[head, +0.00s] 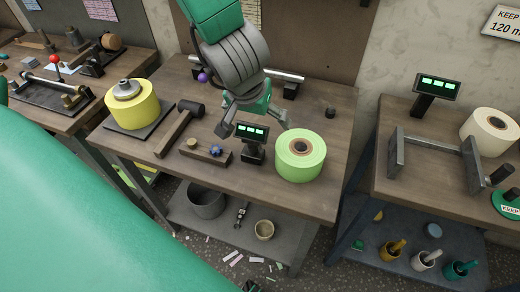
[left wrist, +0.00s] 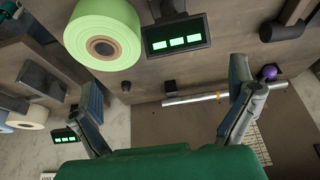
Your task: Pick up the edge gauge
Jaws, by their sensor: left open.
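A small wooden block with a brass knob and a blue star knob (head: 205,151) lies on the middle bench, between the hammer and a small display; it may be the edge gauge, but I cannot tell for sure. I do not make it out in the left wrist view. My left gripper (head: 254,119) is open and empty, above the bench behind the display, to the right of and behind the block. Its two spread fingers also show in the left wrist view (left wrist: 165,105), with nothing between them in grasp. My right gripper is not in view.
A display with green digits (head: 250,142) stands close to my left gripper, beside a light green roll (head: 301,157). A hammer (head: 179,128) and a yellow roll (head: 132,105) are left. A metal bar with a purple ball (left wrist: 268,72) lies behind.

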